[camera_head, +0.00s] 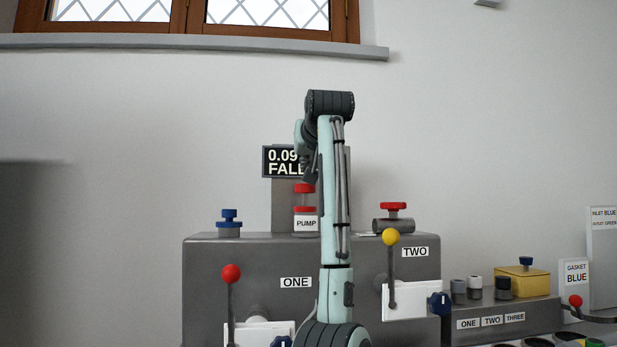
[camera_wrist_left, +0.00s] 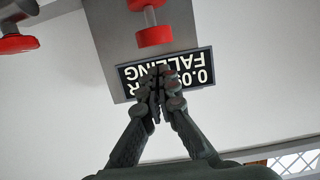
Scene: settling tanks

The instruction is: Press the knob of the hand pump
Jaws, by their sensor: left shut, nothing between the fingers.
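The hand pump stands on top of a grey tank cabinet (camera_head: 215,262), above a label reading PUMP. Its red knob (camera_head: 304,188) sits above a red collar (camera_head: 304,209). The knob also shows in the left wrist view (camera_wrist_left: 155,36), upside down at the top. My left gripper (camera_head: 311,177) is just above the knob in the head view, partly hidden by my own arm. In the left wrist view its fingers (camera_wrist_left: 158,84) are shut and empty, in front of the display, with no visible contact with the knob. My right gripper is not in view.
A dark display (camera_head: 282,160) reads 0.09 and FALL, partly covered by my arm. A blue knob (camera_head: 228,215), a red valve handle (camera_head: 393,206), a red-ball lever (camera_head: 231,273) and a yellow-ball lever (camera_head: 391,237) stand around the cabinet. A yellow box (camera_head: 523,283) is at right.

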